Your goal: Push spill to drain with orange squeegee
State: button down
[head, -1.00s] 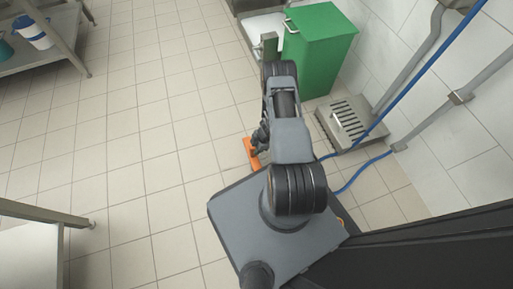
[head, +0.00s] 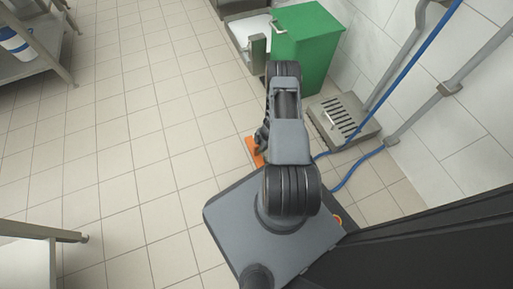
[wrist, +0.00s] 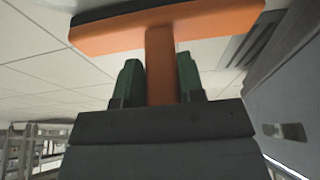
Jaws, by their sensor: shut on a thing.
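The orange squeegee (head: 254,150) shows partly in the head view, low by the floor left of my arm. In the wrist view its wide orange head (wrist: 200,27) with a dark edge runs across the top, and its handle (wrist: 160,65) comes down between the green fingers of my gripper (wrist: 159,78). My gripper is shut on the handle. The drain (head: 342,121), a metal unit with a slotted grate, sits on the floor by the right wall, right of my arm. I cannot make out a spill on the tiles; my arm and base hide part of the floor.
A green bin (head: 308,48) stands just behind the drain. A blue hose (head: 345,181) lies on the floor near the drain, with pipes (head: 452,88) along the wall. Metal shelving (head: 38,66) stands upper left, a table (head: 30,262) lower left. The left floor is open.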

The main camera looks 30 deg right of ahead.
jog(key=s+d+b, duration=0.1)
jog(key=d+b, duration=0.1)
jog(key=d, duration=0.6)
jog(key=shift+s+d+f, duration=0.15)
jog(key=shift+s+d, duration=0.1)
jog(key=shift+s, duration=0.1)
dwell(0.5)
jog(key=shift+d, duration=0.1)
